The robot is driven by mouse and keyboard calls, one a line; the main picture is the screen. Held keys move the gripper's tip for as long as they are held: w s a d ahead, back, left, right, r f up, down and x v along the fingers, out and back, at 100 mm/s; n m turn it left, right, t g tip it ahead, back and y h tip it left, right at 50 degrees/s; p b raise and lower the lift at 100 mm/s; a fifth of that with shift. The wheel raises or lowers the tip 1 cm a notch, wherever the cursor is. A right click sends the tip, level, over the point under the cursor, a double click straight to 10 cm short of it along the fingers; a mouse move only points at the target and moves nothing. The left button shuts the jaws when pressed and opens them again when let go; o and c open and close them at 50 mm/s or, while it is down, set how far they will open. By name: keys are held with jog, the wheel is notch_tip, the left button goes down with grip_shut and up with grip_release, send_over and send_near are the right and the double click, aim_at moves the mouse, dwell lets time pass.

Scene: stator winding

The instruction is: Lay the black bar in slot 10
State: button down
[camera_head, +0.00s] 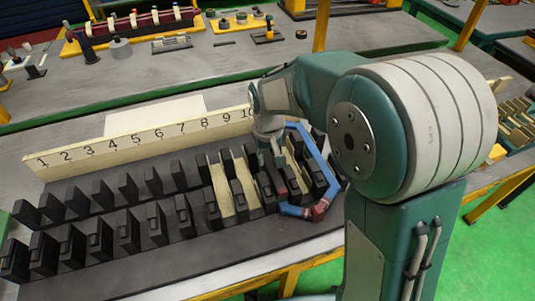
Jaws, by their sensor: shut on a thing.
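My gripper (277,172) points down over the right part of the slotted stator block, partly hidden by my own arm. It is shut on the black bar, a dark piece that I can hardly tell from the dark teeth around it. The number strip (140,143) runs behind the block, and its 10 is partly covered by my arm. Slot 10 lies close to the gripper, and its edges are partly hidden. A blue coil (315,158) with a dark red section at its front lies just right of the gripper, around some teeth.
The stator block (170,255) has two rows of black teeth. Cream liners (219,185) sit in several slots on its right side. A white sheet (155,115) lies behind the strip. A back bench (235,60) holds tools and small parts.

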aim_at(268, 158)
jog(key=shift+f, duration=1.05)
dwell(0.8)
jog(key=shift+c, duration=1.8)
grip_release()
jog(key=shift+r, duration=0.9)
jog(key=shift+r, duration=3.65)
jog(key=shift+r, duration=0.1)
notch_tip(268, 158, up, 12)
jog(key=s+d+f+m+t, duration=0.1)
jog(key=s+d+f+t, duration=0.1)
jog(key=s+d, duration=0.4)
jog(key=s+d+f+m+t, duration=0.2)
jog(key=s+d, duration=0.4)
jog(key=s, duration=0.7)
jog(key=shift+s+d+f+t, duration=0.3)
jog(key=shift+d+f+t, duration=0.15)
jog(key=shift+t, duration=0.35)
